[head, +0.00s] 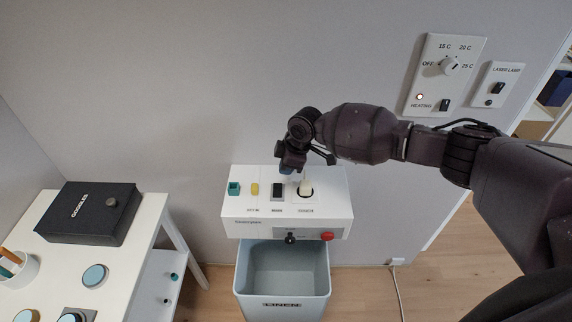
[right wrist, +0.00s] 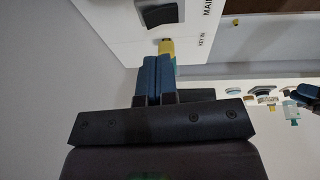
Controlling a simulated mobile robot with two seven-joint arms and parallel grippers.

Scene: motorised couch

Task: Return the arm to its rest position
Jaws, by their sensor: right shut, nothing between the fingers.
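My right arm reaches in from the right in the head view. Its right gripper (head: 287,168) hangs above the back part of the white control box (head: 235,210). In the right wrist view the blue fingers (right wrist: 158,68) are together with nothing between them. A yellow key piece (right wrist: 166,47) by the "KEY IN" label shows just beyond the fingertips there; I cannot tell whether they touch. It also shows in the head view (head: 255,188), left of the gripper. A black main switch (head: 278,191) and a pale lever (head: 306,188) are on the box.
A grey bin (head: 241,268) is under the control box. A white table (head: 150,212) at left bears a black goggles box (head: 85,225), a pencil cup and discs. A heating panel (head: 433,75) and a laser lamp switch plate (head: 496,83) are on the wall.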

